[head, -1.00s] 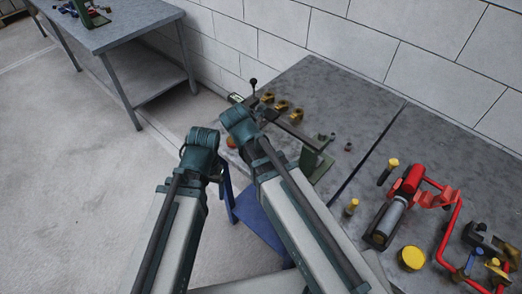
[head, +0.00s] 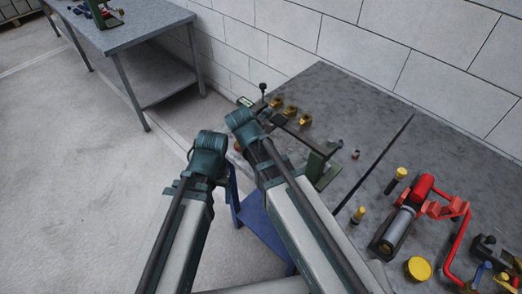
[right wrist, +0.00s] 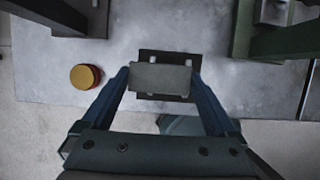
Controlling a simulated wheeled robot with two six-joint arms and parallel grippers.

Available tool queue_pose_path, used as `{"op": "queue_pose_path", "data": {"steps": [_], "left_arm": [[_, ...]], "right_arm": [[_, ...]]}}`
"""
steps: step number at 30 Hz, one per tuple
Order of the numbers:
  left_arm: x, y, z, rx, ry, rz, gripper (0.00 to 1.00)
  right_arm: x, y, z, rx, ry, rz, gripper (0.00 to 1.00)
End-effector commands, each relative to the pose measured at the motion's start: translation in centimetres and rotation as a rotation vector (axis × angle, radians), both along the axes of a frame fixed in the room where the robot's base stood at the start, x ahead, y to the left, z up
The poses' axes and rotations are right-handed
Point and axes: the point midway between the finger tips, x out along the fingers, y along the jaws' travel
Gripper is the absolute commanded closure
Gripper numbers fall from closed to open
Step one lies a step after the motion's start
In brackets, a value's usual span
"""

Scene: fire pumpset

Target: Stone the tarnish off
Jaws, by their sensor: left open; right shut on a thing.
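My right gripper (right wrist: 160,80) is shut on a grey block-shaped stone (right wrist: 160,78) in the right wrist view. The stone is over a dark plate (right wrist: 160,54) with pale metal pieces (right wrist: 187,65) beside the stone. I cannot tell whether the stone touches them. In the head view my right arm (head: 290,200) hides this spot. My left gripper is at the end of the left arm (head: 207,155) in the head view, open and empty, with its fingers mostly hidden.
A yellow-topped round piece (right wrist: 86,77) lies left of the plate. A green stand (head: 320,165) is to the right. Brass pieces (head: 290,113) stand behind. A red tool (head: 420,190) and a yellow disc (head: 418,268) are further right. Another table (head: 120,35) is far left.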

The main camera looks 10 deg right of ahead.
Motion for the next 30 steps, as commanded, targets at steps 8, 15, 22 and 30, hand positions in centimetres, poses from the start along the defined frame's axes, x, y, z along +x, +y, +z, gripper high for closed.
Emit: {"op": "queue_pose_path", "data": {"steps": [8, 15, 22, 30], "left_arm": [[0.0, 0.0, -0.2, 0.0, 0.0, 0.0, 0.2], [0.0, 0.0, -0.2, 0.0, 0.0, 0.0, 0.2], [0.0, 0.0, 0.0, 0.0, 0.0, 0.0, 0.2], [0.0, 0.0, 0.0, 0.0, 0.0, 0.0, 0.2]], "right_arm": [[-1.5, -1.0, -0.2, 0.0, 0.004, -0.002, 0.52], [-2.0, -1.3, -0.2, 0.001, 0.005, -0.004, 0.51], [-3.5, -2.4, -0.1, 0.001, 0.006, -0.003, 0.51], [-3.7, -2.6, 0.0, 0.0, 0.003, -0.002, 0.51]]}}
